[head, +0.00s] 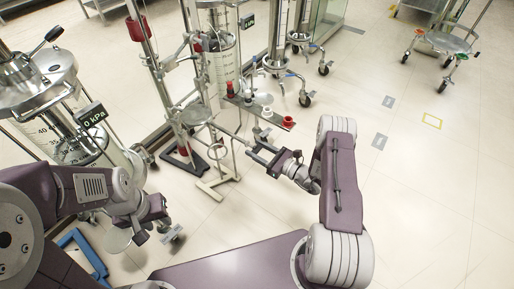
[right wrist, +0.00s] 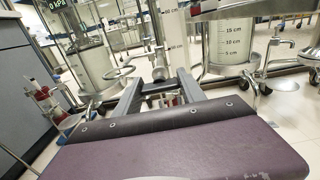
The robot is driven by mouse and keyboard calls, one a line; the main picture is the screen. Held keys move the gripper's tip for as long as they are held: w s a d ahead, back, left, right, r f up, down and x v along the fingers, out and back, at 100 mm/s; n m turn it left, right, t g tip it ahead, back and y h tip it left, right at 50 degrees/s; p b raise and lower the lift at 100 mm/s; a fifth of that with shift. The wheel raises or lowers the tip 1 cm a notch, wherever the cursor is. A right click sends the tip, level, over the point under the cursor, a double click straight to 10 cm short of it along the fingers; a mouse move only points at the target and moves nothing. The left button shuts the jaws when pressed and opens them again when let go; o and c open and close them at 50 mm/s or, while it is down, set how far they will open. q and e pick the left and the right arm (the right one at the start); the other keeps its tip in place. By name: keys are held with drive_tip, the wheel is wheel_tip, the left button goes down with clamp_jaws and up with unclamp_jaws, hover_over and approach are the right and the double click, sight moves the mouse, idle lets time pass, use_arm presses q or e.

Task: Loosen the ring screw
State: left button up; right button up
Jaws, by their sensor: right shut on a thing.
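My right gripper (head: 262,154) reaches left to a thin upright rod of a stand, and it also shows in the right wrist view (right wrist: 160,84). Its two fingers are apart by the width of a small grey metal screw head (right wrist: 160,74), on which they are shut. This seems to be the ring screw.
Glass columns with metal frames (head: 68,125) crowd the left and back. A blue frame (head: 84,250) is near my left arm.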

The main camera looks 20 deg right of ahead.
drive_tip(key=n+p, duration=0.1)
drive_tip(key=n, duration=0.3)
drive_tip(key=shift+r+n, duration=0.1)
drive_tip(key=shift+n, duration=0.2)
drive_tip(key=n+p, duration=0.1)
drive_tip(key=n, duration=0.3)
drive_tip(key=shift+n+p, duration=0.3)
drive_tip(key=shift+p, duration=0.1)
drive_tip(key=n+p, duration=0.1)
drive_tip(key=n, duration=0.3)
drive_tip(key=shift+p, duration=0.3)
drive_tip(key=shift+n+p, duration=0.65)
drive_tip(key=shift+n, duration=1.65)
drive_tip(key=o, duration=1.4)
drive_tip(key=shift+c, duration=0.2)
